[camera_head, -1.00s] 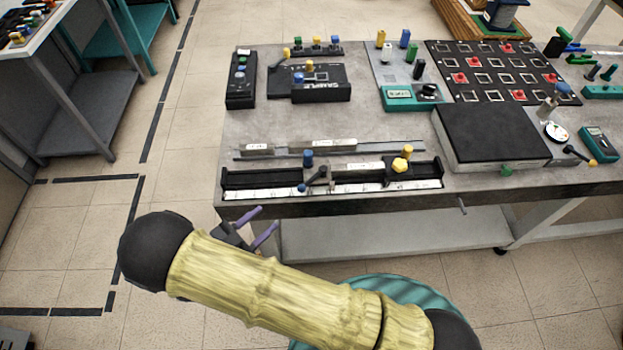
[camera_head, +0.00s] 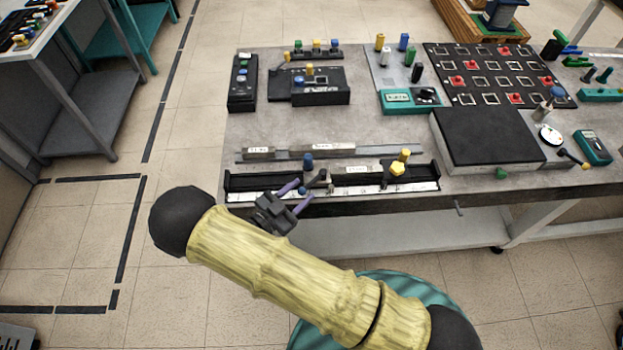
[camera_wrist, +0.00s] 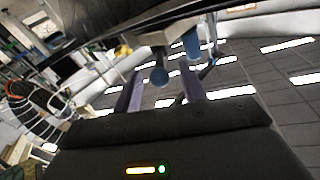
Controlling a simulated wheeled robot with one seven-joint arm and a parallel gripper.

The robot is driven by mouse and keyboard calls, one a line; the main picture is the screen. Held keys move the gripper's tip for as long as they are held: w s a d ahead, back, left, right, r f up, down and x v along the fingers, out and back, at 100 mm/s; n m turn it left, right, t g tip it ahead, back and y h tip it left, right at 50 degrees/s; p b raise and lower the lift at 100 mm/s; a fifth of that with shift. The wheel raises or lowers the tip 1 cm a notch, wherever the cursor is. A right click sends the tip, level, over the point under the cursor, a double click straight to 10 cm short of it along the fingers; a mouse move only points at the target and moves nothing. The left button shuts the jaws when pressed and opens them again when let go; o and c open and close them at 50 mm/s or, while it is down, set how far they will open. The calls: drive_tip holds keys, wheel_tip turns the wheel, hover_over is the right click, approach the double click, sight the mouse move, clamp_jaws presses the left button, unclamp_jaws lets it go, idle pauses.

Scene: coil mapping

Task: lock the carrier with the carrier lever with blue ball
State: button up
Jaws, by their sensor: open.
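A long black rail with a white scale (camera_head: 345,188) lies along the table's front edge. A carrier with an upright blue knob (camera_head: 308,160) sits on it, left of the middle. The carrier's lever ends in a small blue ball (camera_head: 302,190) at the front, partly hidden by my fingers. My gripper (camera_head: 305,191), with purple fingers, is open at the table's front edge, close to the ball. In the wrist view the blue ball (camera_wrist: 159,76) appears between the open fingers; I cannot tell whether they touch it. Another blue rounded part (camera_wrist: 191,76) shows by the right finger.
A second carrier with a yellow knob (camera_head: 398,170) sits farther right on the rail. A narrow bar with grey blocks (camera_head: 330,150) lies behind the rail. A flat black-topped box (camera_head: 487,138) stands to the right. The floor left of the table is clear.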

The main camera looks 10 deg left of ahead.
sight(305, 189)
drive_tip(key=p+x, duration=0.1)
drive_tip(key=x, duration=0.4)
drive_tip(key=shift+c, duration=0.4)
clamp_jaws()
